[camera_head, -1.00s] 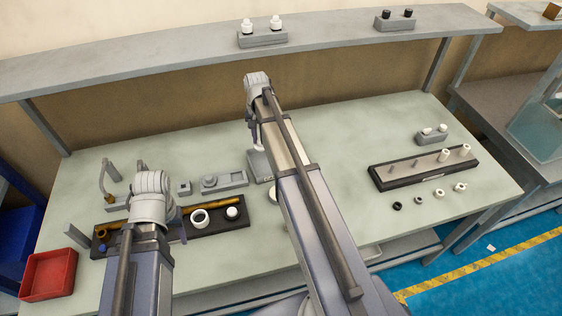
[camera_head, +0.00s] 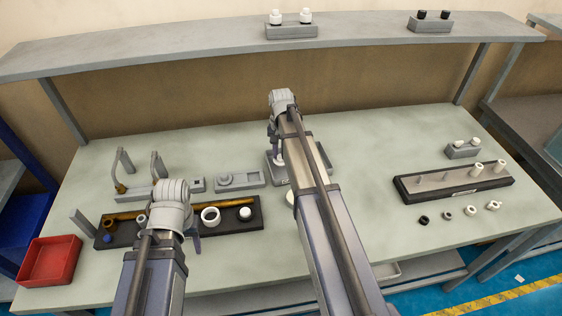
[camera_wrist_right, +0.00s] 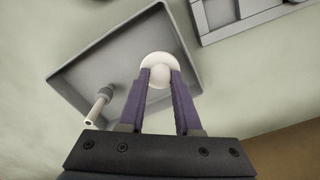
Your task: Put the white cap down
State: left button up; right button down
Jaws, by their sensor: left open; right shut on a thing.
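The white cap (camera_wrist_right: 158,72) is pinched between the purple fingers of my right gripper (camera_wrist_right: 160,82) in the right wrist view. It is over the shallow grey tray (camera_wrist_right: 90,66); whether it touches the tray floor I cannot tell. A small grey-and-white stem-like part (camera_wrist_right: 99,104) lies in the same tray. In the head view my right gripper (camera_head: 277,152) is at the grey tray (camera_head: 272,176), largely hidden by my right arm. My left gripper (camera_head: 192,238) is open at the front edge of the black holder (camera_head: 125,236), its fingers partly hidden.
The black holder carries a white ring (camera_head: 210,216) and a white round piece (camera_head: 245,213). A red bin (camera_head: 50,262) stands at the left. A dark rack (camera_head: 455,190) with pegs and several small rings are at the right. A raised shelf (camera_head: 180,52) spans the back.

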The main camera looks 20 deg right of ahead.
pick_arm(q)
jog(key=shift+f+b, duration=0.75)
jog(key=shift+f, duration=0.45)
pick_arm(e)
jog(key=shift+f, duration=1.25)
pick_arm(q)
jog(key=shift+f, duration=0.25)
pick_arm(e)
jog(key=shift+f, duration=0.2)
pick_arm(q)
jog(key=shift+r, duration=0.1)
pick_arm(e)
jog(key=c, duration=0.6)
grip_release()
pick_arm(q)
jog(key=shift+r, duration=0.15)
pick_arm(e)
jog(key=shift+r, duration=0.2)
notch_tip(320, 180, up, 12)
jog(key=p, duration=1.2)
pick_arm(q)
notch_tip(320, 180, up, 12)
pick_arm(e)
jog(key=s+a+n+h, duration=0.1)
jog(key=s+a+n, duration=1.1)
jog(key=s+a, duration=1)
jog(key=a, duration=0.3)
jog(key=shift+r, duration=0.1)
